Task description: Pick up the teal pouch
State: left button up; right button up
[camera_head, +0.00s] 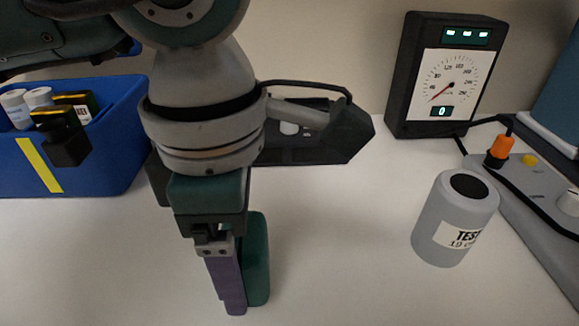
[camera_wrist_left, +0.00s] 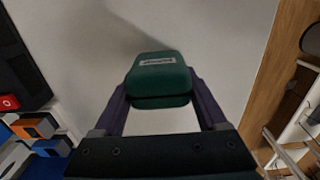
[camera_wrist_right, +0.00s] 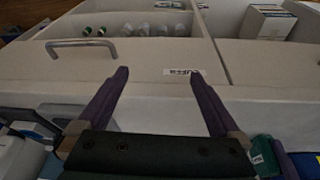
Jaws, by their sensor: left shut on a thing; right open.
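The teal pouch (camera_head: 259,262) is upright at the lower middle of the head view, partly hidden by my left gripper (camera_head: 236,298). In the left wrist view the pouch (camera_wrist_left: 160,82), with a small white label, sits between both purple fingers. My left gripper is shut on it. I cannot tell whether its lower end touches the white table (camera_head: 340,270). My right gripper (camera_wrist_right: 158,74) shows only in its wrist view, open and empty, with its fingers before a pale drawer front. A teal piece (camera_wrist_right: 265,155) beside a purple finger shows at that view's lower right.
A grey bottle (camera_head: 445,235) stands right of my left gripper. A blue bin (camera_head: 100,150) with bottles and boxes is at the left. A dial gauge (camera_head: 450,75) and a grey device (camera_head: 535,205) are at the right.

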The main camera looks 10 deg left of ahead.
pick_arm(q)
jog(key=c, duration=0.9)
notch_tip(320, 180, up, 20)
jog(key=p, duration=0.1)
